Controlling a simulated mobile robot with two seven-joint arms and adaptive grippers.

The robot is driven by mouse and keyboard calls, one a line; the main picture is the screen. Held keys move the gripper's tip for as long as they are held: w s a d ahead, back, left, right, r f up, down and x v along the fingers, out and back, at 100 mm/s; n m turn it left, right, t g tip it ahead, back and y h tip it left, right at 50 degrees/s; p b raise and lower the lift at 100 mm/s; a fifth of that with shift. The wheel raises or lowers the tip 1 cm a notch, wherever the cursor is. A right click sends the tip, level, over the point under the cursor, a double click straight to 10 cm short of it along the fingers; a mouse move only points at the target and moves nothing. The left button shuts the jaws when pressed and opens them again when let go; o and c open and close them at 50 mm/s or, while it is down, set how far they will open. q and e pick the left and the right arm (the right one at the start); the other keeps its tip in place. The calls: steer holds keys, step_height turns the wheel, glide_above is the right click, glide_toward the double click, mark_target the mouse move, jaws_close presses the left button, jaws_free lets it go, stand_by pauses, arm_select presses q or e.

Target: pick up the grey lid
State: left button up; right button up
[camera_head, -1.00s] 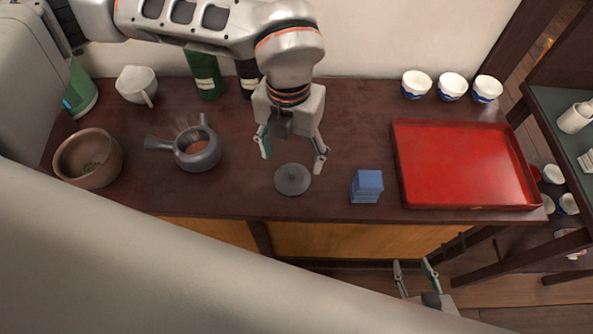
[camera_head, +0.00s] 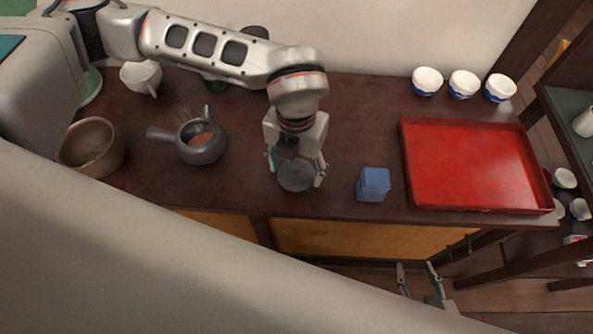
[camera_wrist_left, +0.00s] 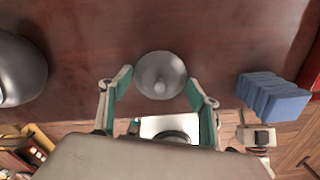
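In the left wrist view, the lid (camera_wrist_left: 160,76) sits between and just beyond the open fingertips (camera_wrist_left: 160,86), with a gap on each side. The fingers do not appear to touch it. My right gripper (camera_head: 420,272) is low in the head view, empty and open, off the counter's front edge.
A red tray (camera_head: 470,165) fills the right side. A brown bowl (camera_head: 91,147) is at far left; white-and-blue cups (camera_head: 463,83) stand behind the tray.

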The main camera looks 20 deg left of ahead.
arm_select(q)
steer(key=c, duration=0.8)
steer(key=shift+s+f, duration=0.1)
steer(key=shift+s, duration=0.05)
steer(key=shift+c, duration=0.4)
